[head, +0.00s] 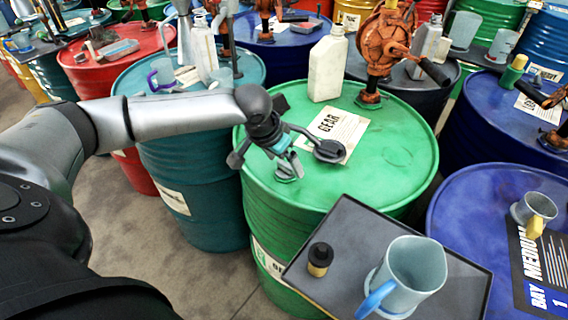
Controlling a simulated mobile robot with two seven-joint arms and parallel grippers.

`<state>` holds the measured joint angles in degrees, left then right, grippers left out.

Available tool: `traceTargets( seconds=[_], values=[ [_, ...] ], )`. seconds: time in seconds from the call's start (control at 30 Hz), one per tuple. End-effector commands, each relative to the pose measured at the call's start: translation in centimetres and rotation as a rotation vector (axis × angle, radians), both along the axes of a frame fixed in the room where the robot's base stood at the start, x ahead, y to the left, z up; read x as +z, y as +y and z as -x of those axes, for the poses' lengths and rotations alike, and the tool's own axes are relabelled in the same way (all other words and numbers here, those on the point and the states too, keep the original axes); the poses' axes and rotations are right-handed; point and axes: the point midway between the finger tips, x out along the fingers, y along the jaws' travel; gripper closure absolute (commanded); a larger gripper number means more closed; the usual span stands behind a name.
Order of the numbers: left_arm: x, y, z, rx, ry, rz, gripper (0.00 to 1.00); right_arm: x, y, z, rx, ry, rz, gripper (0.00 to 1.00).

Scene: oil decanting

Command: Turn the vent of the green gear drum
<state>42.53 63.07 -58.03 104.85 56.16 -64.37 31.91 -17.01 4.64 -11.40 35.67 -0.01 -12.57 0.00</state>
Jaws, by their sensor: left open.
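The green gear drum (390,157) stands in the middle of the head view, with a paper GEAR label (329,124) on its lid. A small vent fitting (288,174) sits on the near left part of the lid, partly covered by my gripper. My left gripper (283,155) comes in from the left over the drum. It is open, with its fingers spread above and around the vent. I cannot tell whether a finger touches it. My right gripper is not in view.
An orange hand pump (385,45) and a white jug (328,65) stand at the back of the green drum. In front, a dark tray (345,222) bears a grey-blue measuring jug (415,268) and a black-and-brass cap (320,257). Teal (190,160) and blue (470,200) drums crowd both sides.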

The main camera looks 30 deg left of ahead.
Motion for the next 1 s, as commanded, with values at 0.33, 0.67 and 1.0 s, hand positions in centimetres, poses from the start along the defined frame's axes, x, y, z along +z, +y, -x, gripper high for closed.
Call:
traceTargets(
  seconds=[0.33, 0.67, 1.0],
  values=[
    [-0.37, -0.07, -0.19, -0.001, -0.001, 0.001, 0.05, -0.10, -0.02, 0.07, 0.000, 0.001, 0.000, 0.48],
    [-0.35, -0.05, -0.17, 0.000, 0.000, 0.000, 0.42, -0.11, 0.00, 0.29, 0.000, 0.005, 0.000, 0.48],
    [-0.35, -0.04, -0.16, 0.000, 0.000, 0.001, 0.80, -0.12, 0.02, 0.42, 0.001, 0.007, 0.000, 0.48]
  ],
)
